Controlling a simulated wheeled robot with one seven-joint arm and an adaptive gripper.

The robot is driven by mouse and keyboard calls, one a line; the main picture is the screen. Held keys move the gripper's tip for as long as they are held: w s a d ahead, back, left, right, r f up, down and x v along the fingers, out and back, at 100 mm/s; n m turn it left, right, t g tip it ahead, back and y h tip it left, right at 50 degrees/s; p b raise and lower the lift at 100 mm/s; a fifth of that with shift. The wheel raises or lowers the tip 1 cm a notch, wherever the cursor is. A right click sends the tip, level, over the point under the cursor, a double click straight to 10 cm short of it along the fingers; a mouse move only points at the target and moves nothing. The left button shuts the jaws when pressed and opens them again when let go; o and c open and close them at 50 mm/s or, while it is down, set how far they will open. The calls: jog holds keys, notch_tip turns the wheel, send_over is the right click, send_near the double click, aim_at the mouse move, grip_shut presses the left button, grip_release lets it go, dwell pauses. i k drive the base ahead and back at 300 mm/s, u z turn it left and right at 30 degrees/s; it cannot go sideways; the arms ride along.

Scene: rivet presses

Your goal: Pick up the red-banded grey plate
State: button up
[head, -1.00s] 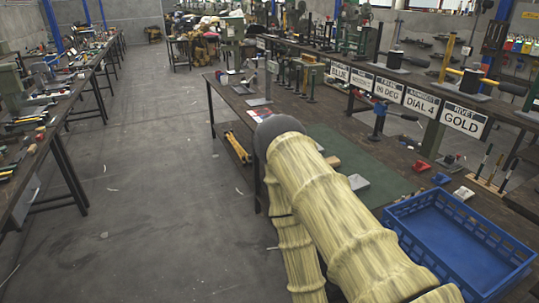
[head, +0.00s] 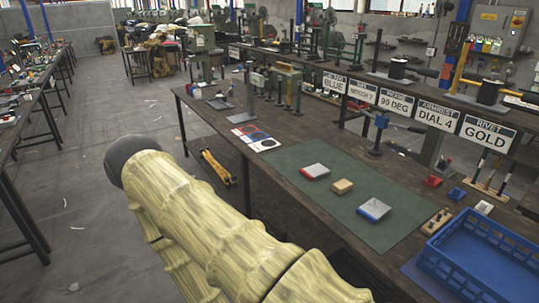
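The red-banded grey plate (head: 315,171) lies flat on the dark green mat (head: 290,198) on the workbench. Its red band shows along its near edge. A tan block (head: 342,187) lies beside it to the right, with a small gap. A grey plate with a blue band (head: 373,209) lies farther right on the same mat. My arm, in a yellowish sleeve, crosses the lower left of the view, apart from the plates. My gripper is not in view.
A blue crate (head: 478,258) stands at the right end of the bench. A card with coloured circles (head: 255,137) lies left of the mat. Signs (head: 436,114) and tools line the back of the bench. Open floor (head: 85,220) lies to the left.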

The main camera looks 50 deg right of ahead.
aim_at(316, 172)
jog(key=z, duration=0.15)
jog(key=i, duration=1.4)
jog(key=z, duration=1.45)
jog(key=i, duration=0.75)
jog(key=z, duration=0.8)
